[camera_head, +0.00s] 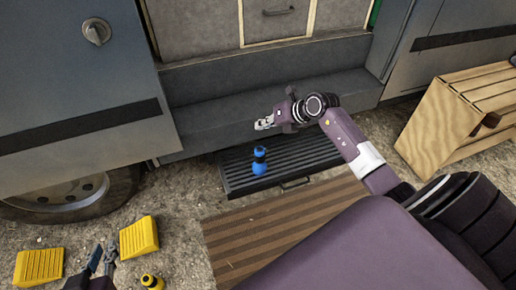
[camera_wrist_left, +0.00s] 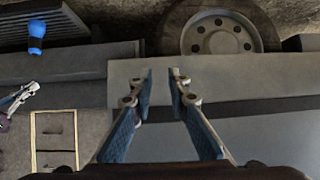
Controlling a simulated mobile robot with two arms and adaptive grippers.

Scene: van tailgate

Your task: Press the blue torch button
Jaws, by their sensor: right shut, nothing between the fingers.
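A blue torch (camera_head: 259,161) stands upright on the black ribbed step (camera_head: 235,183) below the van's tailgate. It also shows at the upper left of the left wrist view (camera_wrist_left: 37,32). Its button is too small to make out. My right gripper (camera_head: 262,125) is shut and empty, above and behind the torch in the picture, apart from it. It also shows at the left edge of the left wrist view (camera_wrist_left: 34,87). My left gripper (camera_head: 103,252) is at the lower left of the head view, far from the torch. Its fingers (camera_wrist_left: 162,73) are apart with nothing between them.
Two yellow wheel chocks (camera_head: 139,237) (camera_head: 40,268) and a small yellow-and-black object (camera_head: 152,282) lie near my left gripper. A brown striped mat (camera_head: 270,230) lies in front of the step. A wooden crate (camera_head: 458,115) stands at the right. The van's wheel (camera_head: 60,195) is at the left.

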